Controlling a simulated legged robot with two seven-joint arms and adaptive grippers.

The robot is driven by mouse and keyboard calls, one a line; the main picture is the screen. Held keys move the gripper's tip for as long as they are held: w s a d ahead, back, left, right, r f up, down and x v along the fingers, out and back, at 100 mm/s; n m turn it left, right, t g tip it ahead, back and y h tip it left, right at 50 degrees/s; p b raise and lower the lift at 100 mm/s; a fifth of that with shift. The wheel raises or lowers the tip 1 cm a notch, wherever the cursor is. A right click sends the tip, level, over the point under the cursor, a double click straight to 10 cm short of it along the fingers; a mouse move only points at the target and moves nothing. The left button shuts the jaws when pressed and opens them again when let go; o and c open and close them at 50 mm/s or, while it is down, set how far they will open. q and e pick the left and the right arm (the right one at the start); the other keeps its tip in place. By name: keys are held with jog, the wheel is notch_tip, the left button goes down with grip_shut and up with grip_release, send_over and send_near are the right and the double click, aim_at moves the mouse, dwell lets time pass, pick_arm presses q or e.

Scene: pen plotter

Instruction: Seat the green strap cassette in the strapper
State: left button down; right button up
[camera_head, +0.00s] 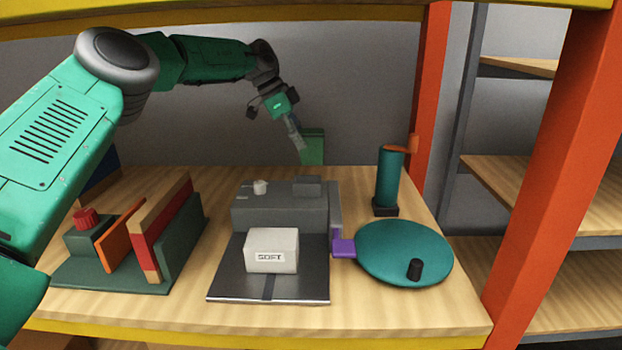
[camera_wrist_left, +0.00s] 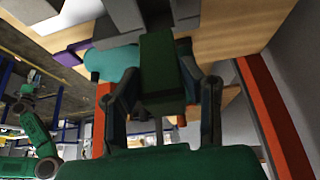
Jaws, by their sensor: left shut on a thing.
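The green strap cassette (camera_head: 313,147) is held in the air behind and slightly right of the strapper. My left gripper (camera_head: 299,141) is shut on it; in the left wrist view the cassette (camera_wrist_left: 160,65) sits between both fingers. The strapper (camera_head: 262,213) is a dark grey machine on the shelf, apart from the cassette. A white box marked SOFT (camera_head: 271,250) stands on its front plate. A green arm, which seems to be my right one, shows small in the left wrist view; its gripper (camera_wrist_left: 14,112) is too small to read.
A teal disc (camera_head: 395,246) with a black knob lies right of the strapper, beside a purple block (camera_head: 343,248). A teal cylinder (camera_head: 390,180) stands behind the disc. A rack of boards (camera_head: 165,232) stands left. An orange post (camera_head: 430,90) rises at the right.

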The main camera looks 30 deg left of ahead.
pick_arm(q)
jog(key=b, duration=0.1)
send_near(295, 178)
jog(key=d+f, duration=0.1)
jog(key=w+d+f, duration=0.2)
jog(key=f, duration=0.1)
jog(key=shift+d+f, duration=0.1)
jog(key=shift+d, duration=0.15)
jog(key=d+f, duration=0.1)
jog(key=f, duration=0.1)
jog(key=shift+d+f, duration=0.25)
jog(key=shift+d, duration=0.15)
jog(key=shift+w, duration=0.1)
jog(key=c, duration=1.1)
grip_release()
jog(key=shift+a+r, duration=0.1)
jog(key=shift+o, duration=0.3)
jog(key=shift+w+a, duration=0.1)
jog(key=shift+a, duration=0.4)
jog(key=shift+r, duration=0.35)
jog(key=p+v, duration=0.1)
jog(key=v, duration=1)
jog(key=shift+r, duration=0.25)
pick_arm(e)
jog(key=shift+s+a+r, duration=0.1)
jog(key=shift+a+r, duration=0.2)
jog(key=shift+a, duration=0.25)
